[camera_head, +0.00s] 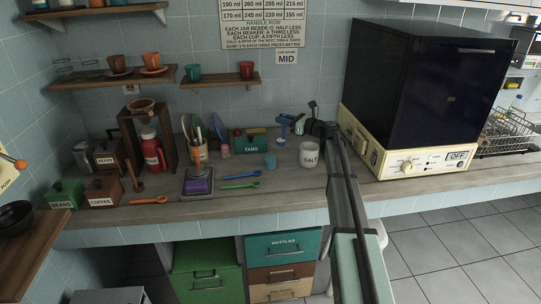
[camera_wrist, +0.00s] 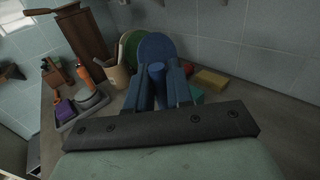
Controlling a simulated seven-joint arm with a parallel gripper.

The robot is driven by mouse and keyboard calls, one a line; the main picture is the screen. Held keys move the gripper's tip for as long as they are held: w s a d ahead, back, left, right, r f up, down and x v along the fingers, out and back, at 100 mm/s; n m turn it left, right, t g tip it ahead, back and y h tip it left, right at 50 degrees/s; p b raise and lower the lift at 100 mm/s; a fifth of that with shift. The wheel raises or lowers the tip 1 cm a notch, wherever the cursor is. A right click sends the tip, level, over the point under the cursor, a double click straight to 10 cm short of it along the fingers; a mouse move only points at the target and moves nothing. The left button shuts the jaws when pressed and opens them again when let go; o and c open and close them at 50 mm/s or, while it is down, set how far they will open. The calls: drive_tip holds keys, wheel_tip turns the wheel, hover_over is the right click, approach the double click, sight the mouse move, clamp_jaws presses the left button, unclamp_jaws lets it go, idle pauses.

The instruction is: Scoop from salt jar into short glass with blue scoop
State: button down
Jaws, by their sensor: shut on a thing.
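The white jar labelled SALT (camera_head: 309,156) stands on the counter towards the right, with its inside hard to see. A small blue cup (camera_head: 270,161), possibly the short glass, stands left of it. My gripper (camera_head: 289,120) is up behind the jar and a little to its left, above the counter. It is shut on a blue piece, which I take for the blue scoop (camera_head: 281,138). In the wrist view a blue cylinder (camera_wrist: 156,72) shows between the fingers. I cannot tell whether the scoop holds anything.
An orange spoon (camera_head: 153,201) and a green spoon (camera_head: 240,185) lie at the front. The green TABS box (camera_head: 251,144) stands behind the cup. A large dark oven (camera_head: 420,90) blocks the right.

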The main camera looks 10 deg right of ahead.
drive_tip(key=shift+s+a+r+n+g+y, duration=0.1)
drive_tip(key=shift+s+a+n+g+y, duration=0.7)
drive_tip(key=shift+s+g, duration=0.3)
drive_tip(key=shift+s+a+r+n+g+h, duration=0.15)
drive_tip(key=shift+s+a+n+h, duration=0.05)
drive_tip(key=shift+a+n+h, duration=0.25)
drive_tip(key=shift+s+a+r+n+g+h, duration=0.15)
drive_tip(key=shift+a+n+h, duration=0.15)
drive_tip(key=shift+a, duration=0.25)
drive_tip(key=shift+s+a+n+g+h, duration=0.15)
drive_tip(key=shift+s+a+n+h, duration=0.15)
drive_tip(key=shift+a+n+h, duration=0.4)
drive_tip(key=shift+s+a+n+g+h, duration=0.15)
drive_tip(key=shift+s+a+n+h, duration=0.15)
drive_tip(key=shift+a, duration=0.7)
idle(0.5)
drive_tip(key=shift+s+a+f+n+h, duration=0.2)
drive_tip(key=shift+a+f+n+h, duration=0.5)
drive_tip(key=shift+a+f, duration=0.2)
idle(0.4)
drive_tip(key=shift+s+a+f+n+h+p, duration=0.15)
drive_tip(key=shift+a+f+n+h, duration=0.15)
drive_tip(key=shift+a+h, duration=0.25)
drive_tip(key=shift+s+a+f+n+h+p, duration=0.15)
drive_tip(key=shift+a+n+h, duration=0.2)
drive_tip(key=shift+a+h, duration=0.15)
idle(1.3)
